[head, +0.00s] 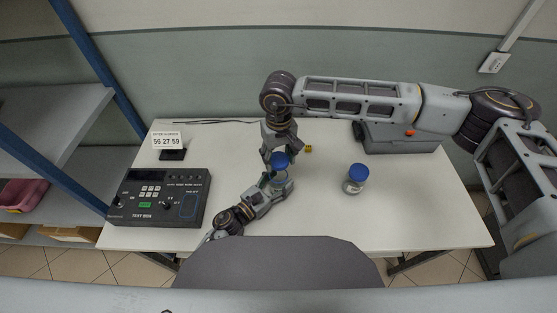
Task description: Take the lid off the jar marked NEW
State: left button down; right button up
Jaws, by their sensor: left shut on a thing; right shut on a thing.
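A clear jar (282,184) with a blue lid (280,160) stands near the middle of the white table. My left gripper (275,183) comes from the lower left and is shut on the jar's body. My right gripper (277,151) reaches down from above and is shut on the blue lid. The lid sits on the jar; I see no gap between them. A second jar (352,187) with a blue lid (358,172) stands upright to the right, apart from both grippers. Any marking on either jar is too small to read, so I cannot tell which is NEW.
A dark test box (158,198) lies at the table's left, with a small sign (167,140) behind it. A grey case (400,140) stands at the back right. A small yellow item (308,149) lies behind the held jar. The table's right front is clear.

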pick_arm(q)
jog(key=shift+c, duration=1.8)
grip_release()
jog(key=shift+s+a, duration=0.1)
jog(key=shift+v, duration=5.85)
